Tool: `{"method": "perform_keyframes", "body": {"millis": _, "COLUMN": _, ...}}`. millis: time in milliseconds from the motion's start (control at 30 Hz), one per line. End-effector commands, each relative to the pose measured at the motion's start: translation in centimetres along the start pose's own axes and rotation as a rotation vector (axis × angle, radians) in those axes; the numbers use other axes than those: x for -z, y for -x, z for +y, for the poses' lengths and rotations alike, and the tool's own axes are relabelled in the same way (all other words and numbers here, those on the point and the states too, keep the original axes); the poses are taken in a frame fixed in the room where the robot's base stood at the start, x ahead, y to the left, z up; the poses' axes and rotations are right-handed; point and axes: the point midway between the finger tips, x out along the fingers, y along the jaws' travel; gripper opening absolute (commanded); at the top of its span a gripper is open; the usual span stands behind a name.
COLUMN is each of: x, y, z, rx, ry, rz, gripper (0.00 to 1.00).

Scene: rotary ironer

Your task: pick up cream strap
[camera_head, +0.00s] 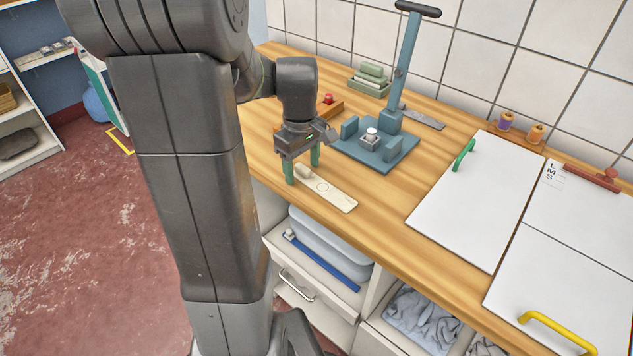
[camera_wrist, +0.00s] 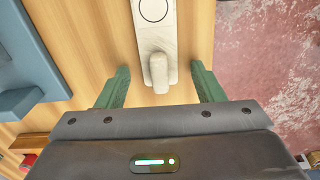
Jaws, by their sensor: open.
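The cream strap (camera_head: 336,194) lies flat on the wooden counter near its front edge, with a printed circle on it and a raised stub at one end. It also shows in the wrist view (camera_wrist: 154,38), running up from the middle to the top edge. My gripper (camera_head: 303,172) points down over the stub end of the strap. In the wrist view my gripper (camera_wrist: 159,88) is open, with one green finger on each side of the stub (camera_wrist: 159,72) and a gap on both sides. Nothing is held.
A blue-grey press (camera_head: 380,148) stands just behind the strap. A red-knobbed wooden block (camera_head: 328,105) and stacked green blocks (camera_head: 371,78) are farther back. White boards (camera_head: 475,200) lie to the right. Open drawers (camera_head: 318,262) are below the counter edge.

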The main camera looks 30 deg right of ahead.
Motion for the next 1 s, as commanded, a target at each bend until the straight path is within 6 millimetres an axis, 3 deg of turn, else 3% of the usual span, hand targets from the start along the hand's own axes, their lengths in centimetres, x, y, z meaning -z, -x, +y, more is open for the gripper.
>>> {"method": "perform_keyframes", "body": {"millis": 133, "x": 0.0, "y": 0.0, "z": 0.0, "rx": 0.000, "ry": 0.000, "rz": 0.000, "gripper": 0.58}}
{"method": "perform_keyframes", "body": {"millis": 367, "x": 0.0, "y": 0.1, "z": 0.0, "rx": 0.000, "ry": 0.000, "rz": 0.000, "gripper": 0.14}}
{"method": "perform_keyframes", "body": {"millis": 667, "x": 0.0, "y": 0.5, "z": 0.0, "rx": -0.001, "ry": 0.000, "rz": 0.001, "gripper": 0.14}}
{"method": "perform_keyframes", "body": {"millis": 1000, "x": 0.1, "y": 6.6, "z": 0.1, "rx": -0.004, "ry": 0.000, "rz": 0.004, "gripper": 0.14}}
